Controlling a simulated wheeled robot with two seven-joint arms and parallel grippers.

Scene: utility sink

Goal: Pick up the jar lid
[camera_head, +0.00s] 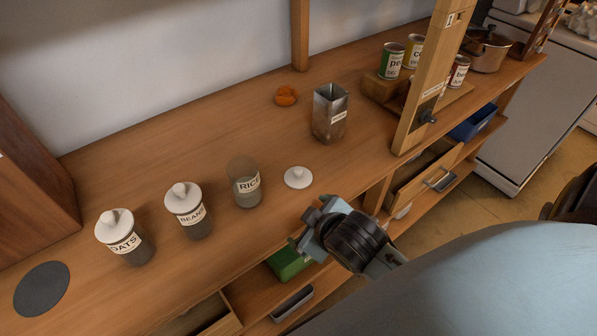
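The white jar lid (298,178) lies flat on the wooden counter, knob up, just right of the RICE jar (246,187). The RICE jar is glass, upright and has no lid on. My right gripper (304,227) is near the counter's front edge, below and slightly right of the lid in the picture, and apart from it. Its two fingers look spread, with nothing between them. My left gripper is not in view. The BEANS jar (192,217) and the OATS jar (127,244) stand to the left with white lids on.
A metal square canister (330,115) and an orange item (286,95) stand behind the lid. A wooden post (428,85) rises at the right, with cans (391,61) behind it. A dark round mat (41,289) lies at far left. Counter around the lid is clear.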

